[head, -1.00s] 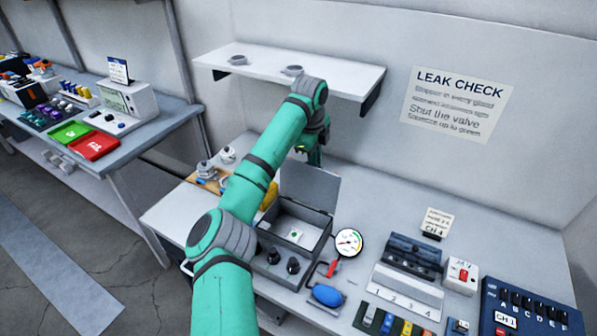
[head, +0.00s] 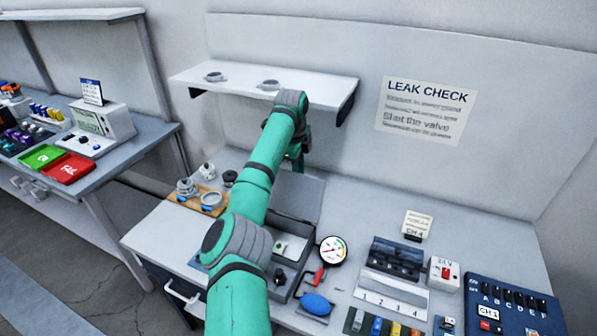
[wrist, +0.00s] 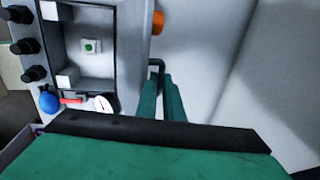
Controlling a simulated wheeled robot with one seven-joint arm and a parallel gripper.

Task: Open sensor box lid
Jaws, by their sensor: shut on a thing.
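The sensor box (head: 303,258) sits on the bench, partly hidden behind my arm. Its grey lid (head: 303,196) stands raised at the back, so the inside shows. In the wrist view the open box (wrist: 130,45) is at upper left, with a small green-marked piece (wrist: 91,46) inside. My gripper (wrist: 162,92) is shut at the lid, near a thin dark hooked part; the exact contact is hard to make out. In the head view my gripper (head: 297,163) is mostly hidden behind my wrist, close to the lid's upper edge.
A round gauge (head: 333,250) and a blue bulb (head: 316,304) lie right of the box. A wooden board with fittings (head: 201,200) is left of it. A wall shelf (head: 315,92) hangs above my wrist. A numbered block (head: 392,295) stands farther right.

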